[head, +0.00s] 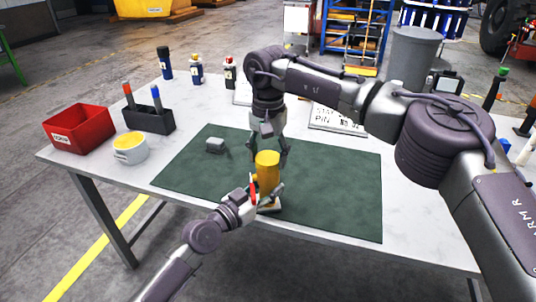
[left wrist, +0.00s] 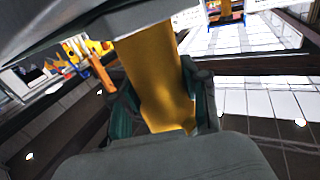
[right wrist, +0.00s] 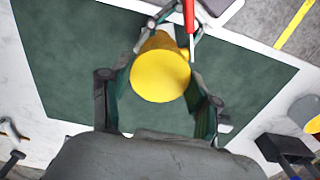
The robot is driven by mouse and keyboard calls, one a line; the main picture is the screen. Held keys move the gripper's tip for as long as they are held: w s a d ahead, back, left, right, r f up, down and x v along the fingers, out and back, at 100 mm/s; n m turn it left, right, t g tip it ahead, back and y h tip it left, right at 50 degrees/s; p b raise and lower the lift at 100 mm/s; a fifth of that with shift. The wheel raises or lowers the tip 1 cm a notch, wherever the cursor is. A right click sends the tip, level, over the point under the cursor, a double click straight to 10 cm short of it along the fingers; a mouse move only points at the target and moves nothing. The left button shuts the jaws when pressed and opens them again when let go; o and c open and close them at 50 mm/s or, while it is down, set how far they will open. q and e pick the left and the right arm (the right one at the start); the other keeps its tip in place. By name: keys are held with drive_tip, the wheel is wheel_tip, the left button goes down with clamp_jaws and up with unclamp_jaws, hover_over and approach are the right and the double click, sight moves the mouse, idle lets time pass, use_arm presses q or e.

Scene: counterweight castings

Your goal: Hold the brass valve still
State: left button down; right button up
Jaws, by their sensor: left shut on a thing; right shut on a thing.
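The brass valve (head: 267,170) is a yellow, roughly cylindrical piece standing upright near the front edge of the green mat (head: 335,190). My left gripper (head: 262,196) is shut on its lower part from the front. In the left wrist view the valve's body (left wrist: 158,75) fills the space between green finger pads. My right gripper (head: 270,150) reaches down from behind. In the right wrist view its fingers lie either side of the valve's round top (right wrist: 160,78), shut on it. The valve's underside is hidden.
A red slim tool (right wrist: 189,20) is beside the valve. A red bin (head: 78,128), black pen holder (head: 150,118) and white tub (head: 130,148) stand left. Several bottles stand at the back. The mat's right part is clear.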

drive_tip(key=m, duration=1.3)
drive_tip(key=shift+m, duration=0.4)
drive_tip(key=m, duration=0.8)
drive_tip(key=shift+f+m, duration=0.1)
drive_tip(key=shift+m, duration=0.2)
drive_tip(key=m, duration=0.4)
drive_tip(key=shift+m, duration=0.3)
drive_tip(key=m, duration=0.8)
drive_tip(key=shift+m, duration=0.4)
drive_tip(key=o, duration=1.3)
